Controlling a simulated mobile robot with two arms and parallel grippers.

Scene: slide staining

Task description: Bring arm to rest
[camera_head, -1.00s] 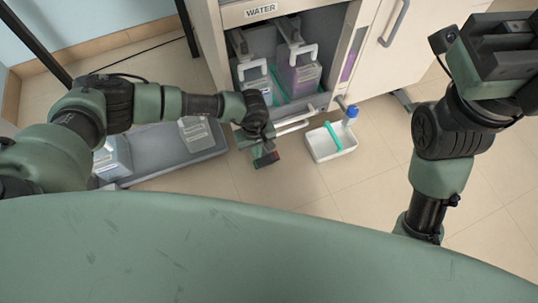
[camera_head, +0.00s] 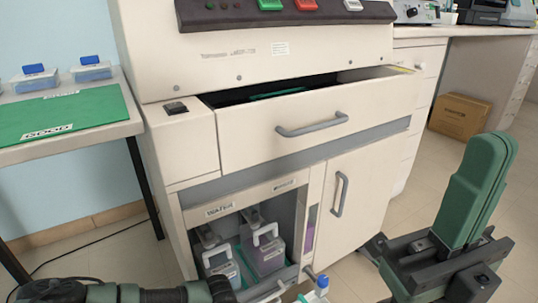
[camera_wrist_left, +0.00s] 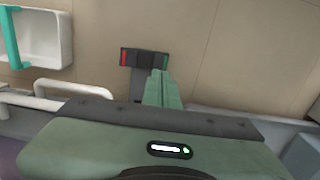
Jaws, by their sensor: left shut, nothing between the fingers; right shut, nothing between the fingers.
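My right gripper (camera_head: 497,145) stands at the lower right of the head view, its two green fingers upright and pressed together, with nothing between them. My left arm (camera_head: 110,292) lies along the bottom left edge of the head view, and its gripper is cut off there. In the left wrist view my left gripper (camera_wrist_left: 162,80) shows its green fingers closed together and empty. Beyond its tips, a dark bar with red and green ends (camera_wrist_left: 145,57) shows against the tan floor.
The cream cabinet (camera_head: 260,140) has its upper drawer (camera_head: 315,128) partly open and a lower bay holding handled containers (camera_head: 265,252). A table with a green mat (camera_head: 65,112) stands left. A cardboard box (camera_head: 460,116) sits right. A white tray (camera_wrist_left: 42,40) shows in the wrist view.

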